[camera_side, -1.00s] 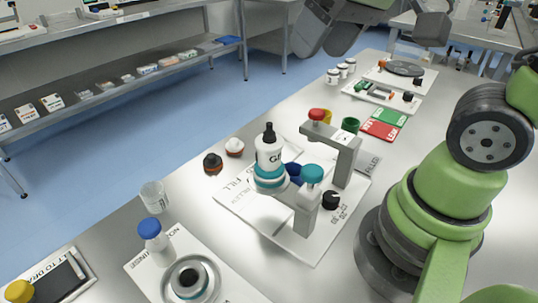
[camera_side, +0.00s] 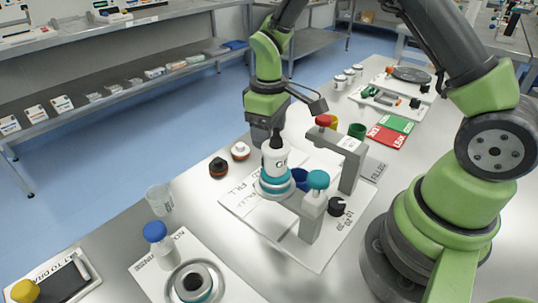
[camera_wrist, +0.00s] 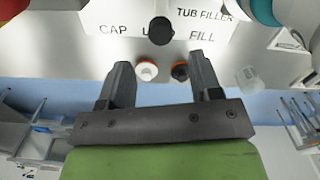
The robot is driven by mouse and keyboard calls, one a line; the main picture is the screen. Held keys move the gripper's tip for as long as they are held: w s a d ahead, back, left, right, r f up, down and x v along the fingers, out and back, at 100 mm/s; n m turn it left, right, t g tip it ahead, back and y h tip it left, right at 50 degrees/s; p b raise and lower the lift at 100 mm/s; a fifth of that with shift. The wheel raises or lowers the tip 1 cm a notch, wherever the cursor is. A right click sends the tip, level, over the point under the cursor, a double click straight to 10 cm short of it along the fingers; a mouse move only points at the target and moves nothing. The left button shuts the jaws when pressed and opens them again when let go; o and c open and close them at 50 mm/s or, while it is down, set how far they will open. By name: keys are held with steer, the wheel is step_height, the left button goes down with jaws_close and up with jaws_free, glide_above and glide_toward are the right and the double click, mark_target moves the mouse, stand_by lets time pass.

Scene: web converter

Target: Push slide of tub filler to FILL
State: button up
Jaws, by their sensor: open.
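The tub filler is a white base plate (camera_side: 325,250) lettered FILL, with grey posts. A white bottle (camera_side: 275,160) with a black top stands upright in a teal ring (camera_side: 274,187) held on a grey block with a teal knob (camera_side: 318,180). A blue cup (camera_side: 300,178) sits beside the ring. I cannot tell for sure which part is the slide. My gripper (camera_side: 266,130) hangs just behind the bottle, and its tips are partly hidden there. In the wrist view my gripper (camera_wrist: 160,72) is open and empty, with the FILL lettering (camera_wrist: 202,37) ahead of it.
A grey arched post with a red knob (camera_side: 323,120) stands close to the right of my gripper. Two small caps (camera_side: 240,150) (camera_side: 218,168) lie to its left. A clear beaker (camera_side: 160,199) and a blue-capped bottle (camera_side: 158,240) stand at the near left. Red and green mats (camera_side: 386,136) lie behind.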

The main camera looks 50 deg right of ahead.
step_height(320, 180, down, 7)
steer(key=shift+r, duration=0.15)
steer(key=shift+c, duration=0.4)
